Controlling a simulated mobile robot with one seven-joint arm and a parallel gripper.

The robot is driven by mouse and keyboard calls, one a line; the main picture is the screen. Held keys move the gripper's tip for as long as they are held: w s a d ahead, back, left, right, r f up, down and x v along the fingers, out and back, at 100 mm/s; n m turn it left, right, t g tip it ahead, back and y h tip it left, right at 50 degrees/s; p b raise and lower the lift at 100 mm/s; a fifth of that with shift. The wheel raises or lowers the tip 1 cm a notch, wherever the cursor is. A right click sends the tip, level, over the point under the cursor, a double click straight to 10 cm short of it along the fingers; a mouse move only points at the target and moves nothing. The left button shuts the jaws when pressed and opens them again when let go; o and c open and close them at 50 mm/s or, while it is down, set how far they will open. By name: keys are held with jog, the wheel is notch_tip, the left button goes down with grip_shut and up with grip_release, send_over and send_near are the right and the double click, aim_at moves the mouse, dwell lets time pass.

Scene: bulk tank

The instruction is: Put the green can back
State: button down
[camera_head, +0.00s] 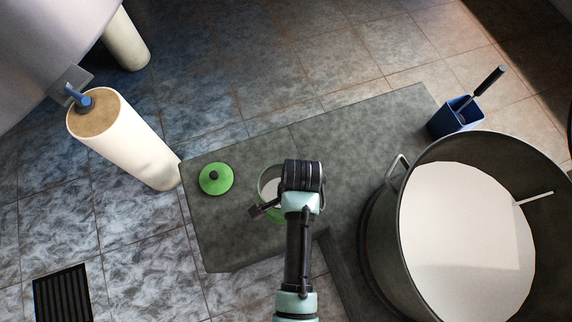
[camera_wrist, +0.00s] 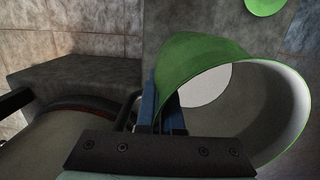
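The green can (camera_head: 264,183) is open-topped with a pale inside, and is over the grey stone slab in the head view, partly covered by my arm. In the wrist view the can (camera_wrist: 203,53) fills the right side, its mouth toward the camera. My gripper (camera_wrist: 161,104) has its blue fingers close together at the can's left wall, one outside and one inside, so it looks shut on the wall. In the head view my gripper (camera_head: 262,211) is at the can's lower edge. I cannot tell whether the can touches the slab.
A green lid (camera_head: 215,179) with a dark knob lies on the slab (camera_head: 335,130), left of the can. A large metal pot (camera_head: 408,220) with white contents stands at right. A blue holder (camera_head: 446,121) with a brush stands behind it.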

jog(key=shift+w+f+b, duration=0.2)
jog(key=shift+f+b, duration=1.15)
jog(key=shift+f, duration=2.5)
jog(key=c, duration=1.1)
grip_release()
jog(key=shift+s+f, duration=0.1)
jog(key=shift+s, duration=0.05)
